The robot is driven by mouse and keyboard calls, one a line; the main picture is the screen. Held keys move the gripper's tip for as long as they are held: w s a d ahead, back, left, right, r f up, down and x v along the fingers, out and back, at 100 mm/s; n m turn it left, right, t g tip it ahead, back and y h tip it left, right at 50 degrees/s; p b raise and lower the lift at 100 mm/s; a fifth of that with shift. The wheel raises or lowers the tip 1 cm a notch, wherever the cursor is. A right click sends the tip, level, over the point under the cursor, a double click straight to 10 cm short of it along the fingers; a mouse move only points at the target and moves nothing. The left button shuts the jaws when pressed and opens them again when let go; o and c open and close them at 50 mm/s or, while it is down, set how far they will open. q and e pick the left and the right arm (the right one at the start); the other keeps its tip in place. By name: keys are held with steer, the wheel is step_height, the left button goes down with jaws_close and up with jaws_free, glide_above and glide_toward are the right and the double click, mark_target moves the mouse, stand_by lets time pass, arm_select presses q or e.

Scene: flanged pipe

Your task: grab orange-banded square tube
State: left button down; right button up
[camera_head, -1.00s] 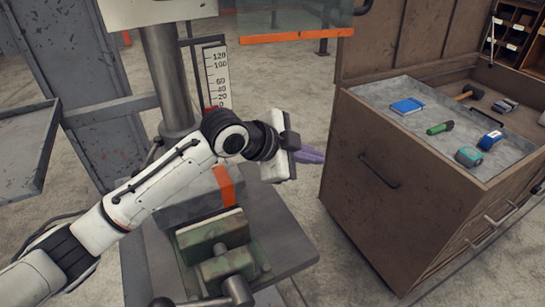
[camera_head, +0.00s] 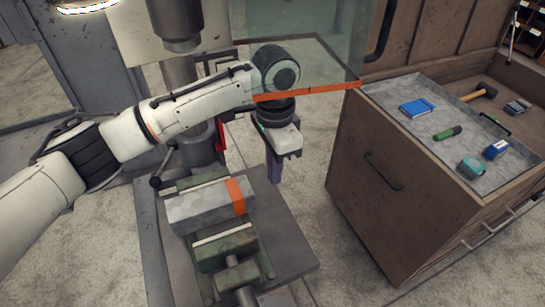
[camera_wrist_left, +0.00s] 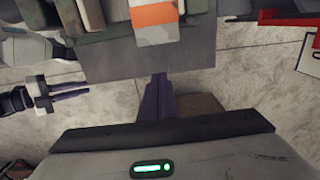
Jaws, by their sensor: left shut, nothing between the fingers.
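The orange-banded square tube (camera_head: 203,207) is a grey block with an orange band near its right end. It lies across the green vise (camera_head: 238,248) on the machine table. In the left wrist view the banded end of the tube (camera_wrist_left: 157,34) shows at the top. My left gripper (camera_head: 274,172) points down to the right of the tube and apart from it. Its purple fingers are shut and empty.
The machine column (camera_head: 178,25) stands behind the vise. A clear guard with an orange lower edge (camera_head: 320,90) hangs close to my left wrist. A brown cabinet (camera_head: 390,200) with tools on top stands at the right. Floor shows between table and cabinet.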

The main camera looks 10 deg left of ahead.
arm_select(q)
step_height(320, 180, down, 4)
steer(key=shift+s+a+p, duration=0.2)
steer(key=shift+s+a, duration=0.35)
steer(key=shift+a, duration=0.3)
steer(key=shift+s+a+p, duration=0.15)
steer(key=shift+s+a, duration=0.4)
steer(key=shift+a, duration=0.25)
arm_select(e)
steer(key=shift+d+r, duration=0.1)
steer(key=shift+r, duration=0.1)
